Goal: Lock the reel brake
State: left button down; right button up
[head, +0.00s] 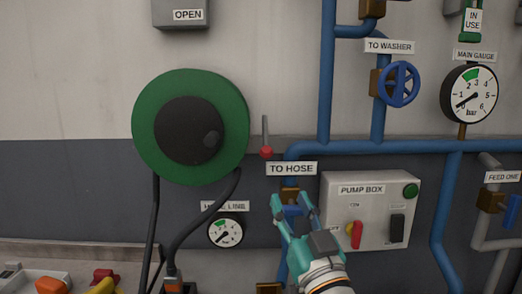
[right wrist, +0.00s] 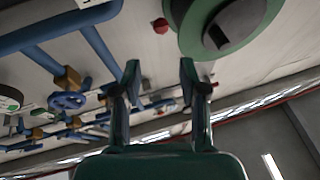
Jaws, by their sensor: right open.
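The green hose reel (head: 225,95) with a dark hub is on the wall, left of centre in the head view. Just right of it is a small grey lever (head: 265,130) with a red knob (head: 266,152) at its lower end. My right gripper (head: 291,203) is open and empty, below and slightly right of the knob, in front of the TO HOSE valve. In the right wrist view the reel (right wrist: 262,28) is at top right and the red knob (right wrist: 160,25) lies beyond the open fingers (right wrist: 160,76). My left gripper is not in view.
Blue pipes (head: 326,80) run right of the lever. The pump box (head: 370,185) is right of my right gripper. Black hoses (head: 200,210) hang below the reel, beside a small gauge (head: 226,231). A tray of coloured items (head: 30,284) is at bottom left.

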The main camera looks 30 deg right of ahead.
aim_at(268, 156)
jog(key=p+x, duration=0.4)
jog(key=x, duration=1)
jog(key=shift+w, duration=0.3)
jog(key=shift+w+d+r+p, duration=0.2)
jog(key=shift+w+p, duration=0.2)
jog(key=shift+w, duration=0.2)
jog(key=shift+c, duration=0.3)
grip_shut()
